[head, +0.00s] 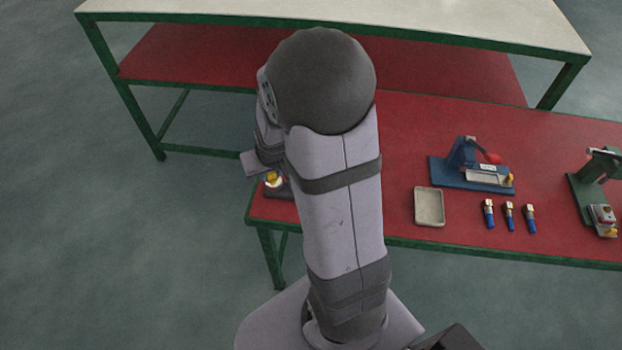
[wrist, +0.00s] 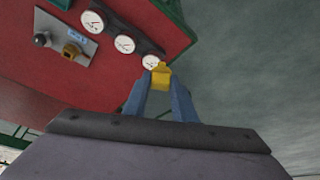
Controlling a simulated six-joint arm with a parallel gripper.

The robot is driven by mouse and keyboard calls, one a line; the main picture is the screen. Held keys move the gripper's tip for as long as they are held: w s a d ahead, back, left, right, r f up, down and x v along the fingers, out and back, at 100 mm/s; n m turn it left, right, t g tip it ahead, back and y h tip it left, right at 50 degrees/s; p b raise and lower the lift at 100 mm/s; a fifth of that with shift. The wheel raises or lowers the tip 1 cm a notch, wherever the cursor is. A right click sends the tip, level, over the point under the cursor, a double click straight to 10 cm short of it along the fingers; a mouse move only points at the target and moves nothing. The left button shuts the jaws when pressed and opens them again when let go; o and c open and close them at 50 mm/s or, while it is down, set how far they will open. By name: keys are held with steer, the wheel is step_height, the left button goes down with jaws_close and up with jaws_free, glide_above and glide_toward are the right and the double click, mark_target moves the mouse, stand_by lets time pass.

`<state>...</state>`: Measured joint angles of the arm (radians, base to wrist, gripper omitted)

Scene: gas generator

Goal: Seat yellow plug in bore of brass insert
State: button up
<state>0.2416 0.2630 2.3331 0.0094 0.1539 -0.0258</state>
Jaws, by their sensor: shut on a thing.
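In the wrist view my gripper (wrist: 161,84) has its two blue fingers shut on the yellow plug (wrist: 161,73). The plug stands out past the fingertips, near the end of a row of gauges, and overlaps the edge of the last dial. Whether it touches anything there I cannot tell. A brass-coloured piece (wrist: 72,51), possibly the brass insert, sits on a grey plate (wrist: 62,32) at the upper left, apart from the plug. In the head view my arm hides the gripper; a small yellow thing (head: 273,177) shows left of the arm, at the table's left end.
Three white dials (wrist: 124,43) sit on a dark block on the red table (wrist: 60,85). In the head view a shallow tray (head: 429,207), a blue fixture (head: 460,176), three blue-and-brass pieces (head: 509,214) and a green fixture (head: 594,190) stand right of my arm.

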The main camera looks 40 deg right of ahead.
steer(key=w+a+r+n+y, duration=0.1)
steer(key=w+a+r+n, duration=0.15)
steer(key=w+a, duration=0.2)
steer(key=w+d+f+n+y+b, duration=0.1)
steer(key=w+d+f, duration=0.15)
steer(key=d, duration=0.35)
steer(key=w+d+f+n+b, duration=0.1)
steer(key=w+d+n, duration=0.15)
steer(key=d, duration=0.45)
steer(key=s+d+f+n+y, duration=0.1)
steer(key=s+d+f+n, duration=0.1)
steer(key=d, duration=0.8)
steer(key=s+d+f+n+y, duration=0.1)
steer(key=s+d+f+n, duration=0.1)
steer(key=d, duration=0.9)
steer(key=shift+s+f+n+g+b, duration=0.3)
steer(key=shift+s+n+g+b, duration=0.15)
steer(key=shift+s+n, duration=0.15)
steer(key=shift+w, duration=0.1)
steer(key=shift+d+b, duration=0.1)
steer(key=shift+b, duration=0.2)
steer(key=shift+f+b, duration=2.15)
steer(key=shift+f, duration=0.75)
